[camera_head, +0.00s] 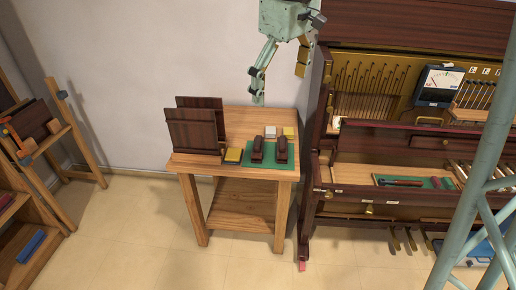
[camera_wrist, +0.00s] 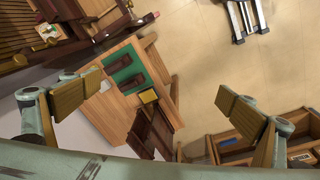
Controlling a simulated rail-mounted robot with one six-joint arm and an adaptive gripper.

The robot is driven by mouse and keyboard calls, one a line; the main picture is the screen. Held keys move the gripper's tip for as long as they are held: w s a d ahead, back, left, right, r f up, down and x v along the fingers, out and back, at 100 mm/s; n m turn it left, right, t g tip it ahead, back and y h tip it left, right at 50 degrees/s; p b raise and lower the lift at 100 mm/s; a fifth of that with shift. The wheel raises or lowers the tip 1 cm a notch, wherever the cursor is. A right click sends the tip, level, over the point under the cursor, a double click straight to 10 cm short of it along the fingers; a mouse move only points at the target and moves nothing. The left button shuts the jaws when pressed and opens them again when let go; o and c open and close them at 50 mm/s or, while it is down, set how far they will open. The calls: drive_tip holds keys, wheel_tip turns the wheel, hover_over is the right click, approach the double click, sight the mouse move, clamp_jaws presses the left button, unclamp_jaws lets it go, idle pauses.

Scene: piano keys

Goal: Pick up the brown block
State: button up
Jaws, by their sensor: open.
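Two dark brown blocks, a left one (camera_head: 257,151) and a right one (camera_head: 280,151), lie side by side on a green mat (camera_head: 268,163) on a small wooden table (camera_head: 230,117). I cannot tell which one is the task's brown block. Both also show in the wrist view, one brown block (camera_wrist: 124,60) and the other (camera_wrist: 135,82), on the green mat. My gripper (camera_head: 280,82) is open and empty, high above the table in the head view. Its fingers are spread wide in the wrist view (camera_wrist: 160,86), with the table between and below them.
Dark upright boards (camera_head: 192,130) stand at the table's left. A yellow block (camera_head: 233,155), another yellow block (camera_head: 289,132) and a white block (camera_head: 270,131) lie near the mat. An opened piano (camera_head: 340,175) stands close at the right. Wooden shelving (camera_head: 30,235) is at far left; floor between is clear.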

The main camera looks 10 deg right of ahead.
drive_tip(key=w+f+n+g+p, duration=0.1)
drive_tip(key=w+f+n, duration=0.1)
drive_tip(key=w+f, duration=0.45)
drive_tip(key=w+f+n+p, duration=0.1)
drive_tip(key=w+f, duration=0.2)
drive_tip(key=w, duration=0.7)
drive_tip(key=n+g+p, duration=0.1)
drive_tip(key=n+p, duration=0.1)
drive_tip(key=n, duration=0.2)
hover_over(258, 141)
wheel_tip(258, 141, down, 17)
drive_tip(key=shift+w+f, duration=0.1)
drive_tip(key=shift+f, duration=0.1)
drive_tip(key=shift+f, duration=0.15)
drive_tip(key=shift+f+b, duration=0.35)
drive_tip(key=shift+f, duration=3.8)
drive_tip(key=shift+f+b, duration=0.55)
drive_tip(key=shift+f, duration=2.1)
